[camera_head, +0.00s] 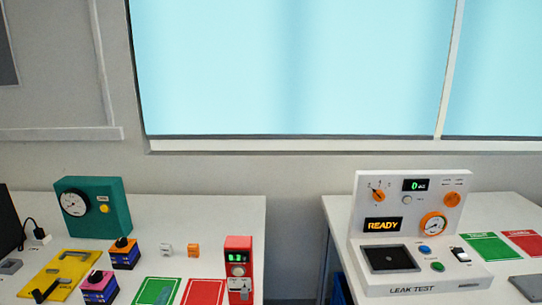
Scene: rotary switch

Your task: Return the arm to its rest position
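Neither of my grippers and no part of either arm is in view. The white leak test station (405,270) stands on the right table. Its upright panel carries an orange rotary knob (378,195) with dial marks at the upper left and a second orange knob (452,199) at the upper right. A small display (415,185) shows a green 0. A sign (383,225) reads READY. An orange-ringed gauge (432,225) sits below. The base has a dark square pad (385,258), a blue button (424,249) and a green button (437,266).
The left table (200,213) holds a teal gauge box (110,205), a yellow fixture (60,275), two dark boxes with knobs, a red meter (239,257), and green and red mats. Green (490,246) and red mats lie right of the station. A gap separates the tables.

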